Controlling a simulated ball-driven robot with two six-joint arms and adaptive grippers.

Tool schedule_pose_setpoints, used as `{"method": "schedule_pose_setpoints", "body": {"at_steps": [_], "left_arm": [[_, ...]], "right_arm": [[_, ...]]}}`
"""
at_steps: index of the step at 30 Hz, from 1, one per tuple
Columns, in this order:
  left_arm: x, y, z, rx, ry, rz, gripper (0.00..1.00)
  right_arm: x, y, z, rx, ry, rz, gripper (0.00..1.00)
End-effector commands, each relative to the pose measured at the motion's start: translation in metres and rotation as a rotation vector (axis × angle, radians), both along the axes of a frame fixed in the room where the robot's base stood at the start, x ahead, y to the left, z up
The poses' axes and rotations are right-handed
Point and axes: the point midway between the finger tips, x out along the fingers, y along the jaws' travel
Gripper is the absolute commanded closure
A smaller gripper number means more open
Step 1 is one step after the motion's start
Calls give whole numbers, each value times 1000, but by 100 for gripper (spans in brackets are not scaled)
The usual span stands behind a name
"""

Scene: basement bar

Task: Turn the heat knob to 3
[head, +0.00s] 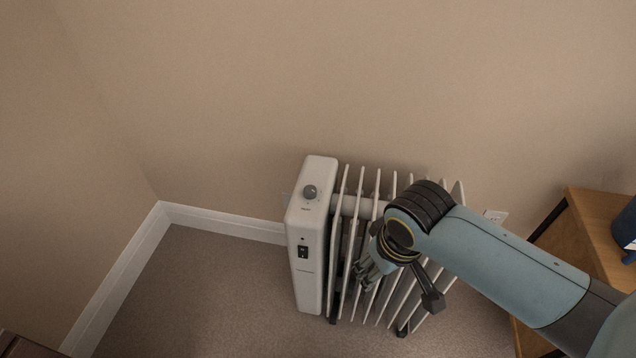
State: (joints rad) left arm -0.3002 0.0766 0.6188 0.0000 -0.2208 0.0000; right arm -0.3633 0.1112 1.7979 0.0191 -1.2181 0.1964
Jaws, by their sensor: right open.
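The heat knob (310,191) is a small round grey dial on the sloped top of the white radiator's end panel (307,235). The marks around it are too small to read, so its setting cannot be told. My right gripper (362,278) reaches in from the right and hangs over the radiator fins, to the right of and lower in the picture than the knob. It is open, apart from the knob, and holds nothing visible. My left gripper is not in view.
A dark switch (303,252) sits on the radiator's front panel. The fins (341,230) stand right of it, partly hidden by my arm. A wall with a white baseboard (222,221) is close behind. A wooden table (588,232) stands at right. Carpet at left is clear.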

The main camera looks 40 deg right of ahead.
Motion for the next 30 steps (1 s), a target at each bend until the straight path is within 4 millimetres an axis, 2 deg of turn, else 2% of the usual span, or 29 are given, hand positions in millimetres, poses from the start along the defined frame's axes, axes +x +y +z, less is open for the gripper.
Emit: {"method": "schedule_pose_setpoints", "body": {"at_steps": [1, 8, 13, 18, 21, 24, 26, 30], "left_arm": [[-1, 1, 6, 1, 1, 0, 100], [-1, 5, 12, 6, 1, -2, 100], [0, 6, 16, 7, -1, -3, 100], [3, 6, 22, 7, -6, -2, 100], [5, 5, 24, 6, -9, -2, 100], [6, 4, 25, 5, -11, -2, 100], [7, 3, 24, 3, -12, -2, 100], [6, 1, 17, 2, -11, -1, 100]], "right_arm": [[20, 0, 18, 12, -11, -61, 48], [78, -5, 37, 70, 17, -371, 48], [128, -9, 53, 113, 41, -634, 48], [183, -12, 83, 151, 73, -936, 48], [208, -13, 103, 167, 95, -1100, 48], [222, -14, 114, 174, 109, -1197, 48], [225, -14, 115, 175, 113, -1226, 48], [225, -14, 97, 174, 117, -1240, 48]]}}
